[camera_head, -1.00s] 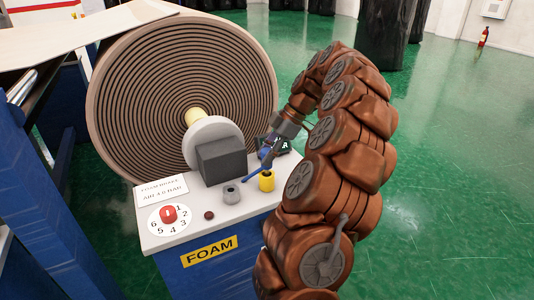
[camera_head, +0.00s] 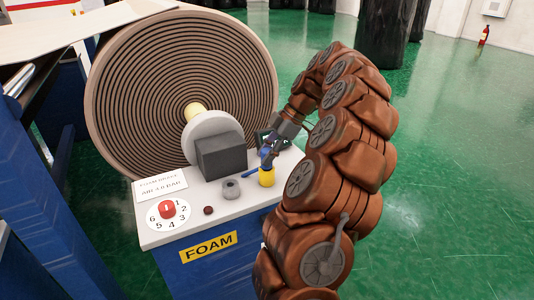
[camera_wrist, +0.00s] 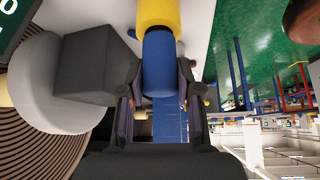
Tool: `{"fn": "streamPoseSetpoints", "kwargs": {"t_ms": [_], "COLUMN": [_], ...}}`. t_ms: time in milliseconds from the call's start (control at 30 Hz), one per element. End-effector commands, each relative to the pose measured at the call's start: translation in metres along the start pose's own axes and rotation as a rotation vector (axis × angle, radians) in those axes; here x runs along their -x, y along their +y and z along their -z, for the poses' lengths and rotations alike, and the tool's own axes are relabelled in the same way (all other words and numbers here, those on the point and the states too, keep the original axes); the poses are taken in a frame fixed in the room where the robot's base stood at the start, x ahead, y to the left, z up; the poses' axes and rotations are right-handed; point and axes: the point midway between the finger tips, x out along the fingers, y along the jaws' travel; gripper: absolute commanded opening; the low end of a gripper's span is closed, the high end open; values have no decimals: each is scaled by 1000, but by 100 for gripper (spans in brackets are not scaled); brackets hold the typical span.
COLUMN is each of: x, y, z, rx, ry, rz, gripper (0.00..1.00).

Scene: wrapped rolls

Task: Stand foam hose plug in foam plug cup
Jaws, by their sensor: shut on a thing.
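The foam hose plug is a blue cylinder (camera_wrist: 159,65), upright between the fingers of my gripper (camera_wrist: 158,82) in the wrist view. My gripper (camera_head: 269,150) is shut on it. In the head view the plug (camera_head: 267,158) is right above the yellow foam plug cup (camera_head: 267,178), which stands on the console top. The cup (camera_wrist: 160,13) meets the plug's end in the wrist view. The plug's lower end is hidden at the cup's mouth, so I cannot tell how deep it sits.
The console (camera_head: 151,232) has a grey block (camera_head: 221,156), a grey ring (camera_head: 231,189), a dark button (camera_head: 208,210) and a red dial knob (camera_head: 167,208). A large foam roll (camera_head: 150,100) stands behind. A dark display (camera_wrist: 12,22) is close to the gripper. Green floor is open at right.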

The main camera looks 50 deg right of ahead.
Motion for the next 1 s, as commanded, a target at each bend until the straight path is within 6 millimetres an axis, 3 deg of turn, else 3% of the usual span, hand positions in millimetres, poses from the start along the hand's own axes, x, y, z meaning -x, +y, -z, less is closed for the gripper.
{"fn": "streamPoseSetpoints", "kwargs": {"t_ms": [100, 133, 400, 767, 1000], "x": [-3, -2, -2, -1, 17], "y": [0, 0, 0, 0, 1], "z": [-2, -2, -1, -2, -2], "rx": [0, 0, 0, 0, 0], "ry": [0, 0, 0, -1, -1], "rz": [0, 0, 0, -1, -2], "gripper": [0, 35, 63, 63, 63]}}
